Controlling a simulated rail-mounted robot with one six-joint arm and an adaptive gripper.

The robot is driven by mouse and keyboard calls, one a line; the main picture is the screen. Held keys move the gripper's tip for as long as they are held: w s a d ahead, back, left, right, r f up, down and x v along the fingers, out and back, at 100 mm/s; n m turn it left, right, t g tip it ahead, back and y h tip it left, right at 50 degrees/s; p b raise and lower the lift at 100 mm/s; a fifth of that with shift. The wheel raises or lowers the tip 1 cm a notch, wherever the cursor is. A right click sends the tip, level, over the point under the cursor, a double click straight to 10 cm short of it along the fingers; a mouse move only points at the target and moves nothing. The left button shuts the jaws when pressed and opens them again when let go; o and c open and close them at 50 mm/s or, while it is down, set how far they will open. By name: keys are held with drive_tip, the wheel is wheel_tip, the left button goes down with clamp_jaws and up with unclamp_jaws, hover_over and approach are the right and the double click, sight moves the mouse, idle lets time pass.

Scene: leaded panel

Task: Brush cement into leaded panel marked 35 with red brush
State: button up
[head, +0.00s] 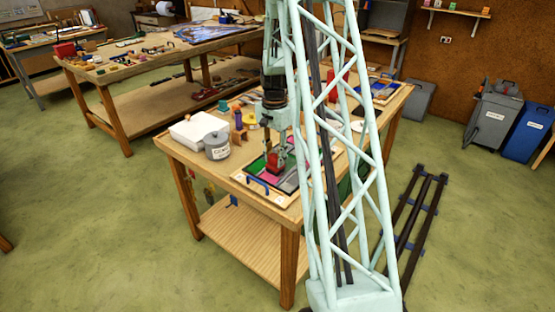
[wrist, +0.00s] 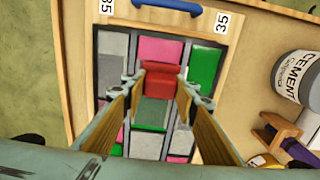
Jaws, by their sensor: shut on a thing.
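The leaded panel marked 35 (wrist: 113,45) lies flat in a wooden tray (wrist: 85,60), with grey, pink and green panes between dark lead lines. It also shows on the near bench in the head view (head: 256,166). My gripper (wrist: 158,90) is shut on the red brush (wrist: 154,82) and points down over the middle of the panel. The red brush shows in the head view too (head: 276,161). Its bristles are hidden, so I cannot tell whether they touch the glass.
A blue handle (wrist: 168,6) is on the tray's end, between two 35 labels. A white box (head: 198,130) stands beside the pot on the near bench. My lattice column blocks much of the bench's right side.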

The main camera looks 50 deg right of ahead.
drive_tip(key=shift+w, duration=0.45)
drive_tip(key=shift+w, duration=0.15)
drive_tip(key=shift+w+a, duration=0.1)
drive_tip(key=shift+w, duration=1.25)
drive_tip(key=shift+w+p, duration=0.15)
drive_tip(key=shift+p, duration=0.15)
drive_tip(key=shift+w+a, duration=0.1)
drive_tip(key=shift+w, duration=1.25)
drive_tip(key=shift+w, duration=0.15)
drive_tip(key=shift+w+a+p, duration=0.15)
drive_tip(key=shift+w+p, duration=0.3)
drive_tip(key=shift+w, duration=0.9)
drive_tip(key=shift+r, duration=0.15)
drive_tip(key=shift+r+p, duration=1.25)
drive_tip(key=shift+r, duration=1.6)
